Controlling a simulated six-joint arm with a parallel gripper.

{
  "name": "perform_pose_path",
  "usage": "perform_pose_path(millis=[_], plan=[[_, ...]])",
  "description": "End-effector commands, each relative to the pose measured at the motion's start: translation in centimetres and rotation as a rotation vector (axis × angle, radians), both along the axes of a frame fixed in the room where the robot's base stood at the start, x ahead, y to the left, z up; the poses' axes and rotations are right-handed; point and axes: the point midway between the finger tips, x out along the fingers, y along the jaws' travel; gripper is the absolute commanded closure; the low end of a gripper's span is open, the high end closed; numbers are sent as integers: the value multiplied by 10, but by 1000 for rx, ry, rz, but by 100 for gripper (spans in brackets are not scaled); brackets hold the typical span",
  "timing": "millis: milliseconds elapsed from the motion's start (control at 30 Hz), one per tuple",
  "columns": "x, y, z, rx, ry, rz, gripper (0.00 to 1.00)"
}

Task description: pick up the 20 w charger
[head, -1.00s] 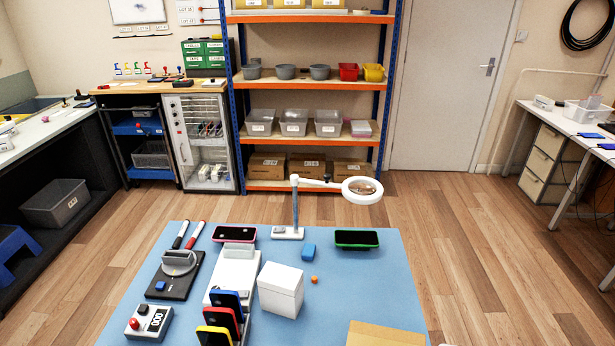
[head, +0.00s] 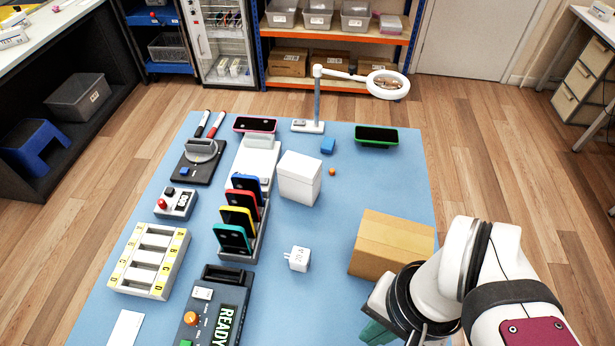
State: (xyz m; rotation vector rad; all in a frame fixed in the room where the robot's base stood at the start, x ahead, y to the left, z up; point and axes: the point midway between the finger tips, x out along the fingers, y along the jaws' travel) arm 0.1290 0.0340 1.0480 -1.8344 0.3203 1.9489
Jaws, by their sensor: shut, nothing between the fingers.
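The 20 W charger (head: 299,259) is a small white block with dark lettering on its face and prongs pointing left. It lies on the blue mat (head: 330,300), right of the phone rack and left of the cardboard box. My gripper (head: 376,333) shows only in part at the bottom edge, as teal pieces under my white wrist. It is shut and empty, below and right of the charger and well apart from it. Its fingertips are not clearly seen.
A cardboard box (head: 392,243) stands right of the charger, close to my arm. A rack of several phones (head: 238,225) stands left, and a READY device (head: 213,312) lies below left. A white box (head: 299,178) stands behind. The mat around the charger is clear.

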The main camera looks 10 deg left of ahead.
Motion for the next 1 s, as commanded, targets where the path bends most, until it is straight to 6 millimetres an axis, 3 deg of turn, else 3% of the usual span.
perform_pose_path(millis=[100, 567, 867, 967, 1000], plan=[[0, 0, 0, 0, 0, 0, 100], [0, 0, 0, 0, 0, 0, 17], [2, 3, -1, 8, -4, 8, 15], [27, 39, -13, 80, -50, 83, 15], [41, 67, -22, 129, -83, 118, 15]])
